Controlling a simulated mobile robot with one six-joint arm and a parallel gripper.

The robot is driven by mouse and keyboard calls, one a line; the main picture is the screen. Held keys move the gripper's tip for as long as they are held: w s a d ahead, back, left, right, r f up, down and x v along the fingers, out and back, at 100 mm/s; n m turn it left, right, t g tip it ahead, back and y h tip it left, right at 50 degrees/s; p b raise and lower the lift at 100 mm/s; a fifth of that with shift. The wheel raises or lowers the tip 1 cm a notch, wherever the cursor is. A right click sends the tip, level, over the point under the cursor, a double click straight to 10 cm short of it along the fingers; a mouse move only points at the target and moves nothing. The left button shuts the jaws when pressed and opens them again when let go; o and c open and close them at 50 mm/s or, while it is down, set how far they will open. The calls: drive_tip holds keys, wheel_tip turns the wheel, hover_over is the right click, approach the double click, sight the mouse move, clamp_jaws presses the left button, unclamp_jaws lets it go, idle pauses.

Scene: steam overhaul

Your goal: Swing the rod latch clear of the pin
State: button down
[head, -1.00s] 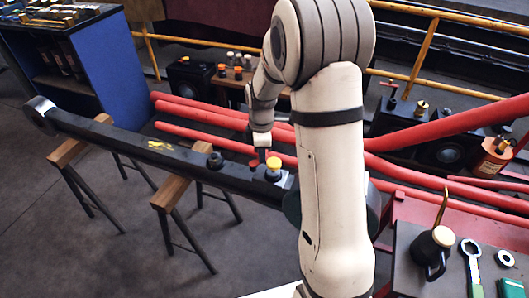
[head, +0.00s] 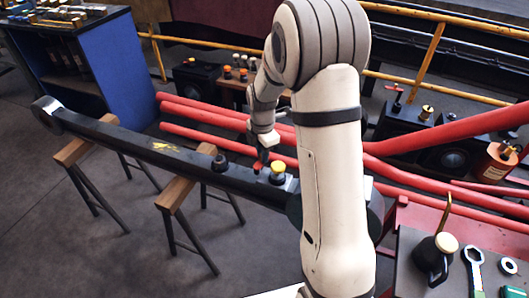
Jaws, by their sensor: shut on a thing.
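The long dark rod (head: 125,143) lies across wooden trestles, its round eye end at the far left. On its near right end stand a yellow-capped fitting (head: 278,168) and a dark round fitting (head: 220,163). Between them a small red part, which looks like the latch (head: 257,167), sits low against the rod. My gripper (head: 263,157) is down at this red part, just left of the yellow cap, and is shut on it. The fingers are small and dark, so the exact grip is hard to see. I cannot make out the pin. My arm hides the rod's right end.
Red pipes (head: 205,124) run behind the rod. A blue cabinet (head: 103,60) stands at back left. The floor in front of the rod is clear.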

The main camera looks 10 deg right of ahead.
drive_tip(key=shift+s+a+f, duration=0.1)
drive_tip(key=shift+s, duration=0.05)
drive_tip(key=c, duration=1.4)
unclamp_jaws()
drive_tip(key=shift+o, duration=0.2)
wheel_tip(320, 180, up, 8)
drive_tip(key=shift+p, duration=0.5)
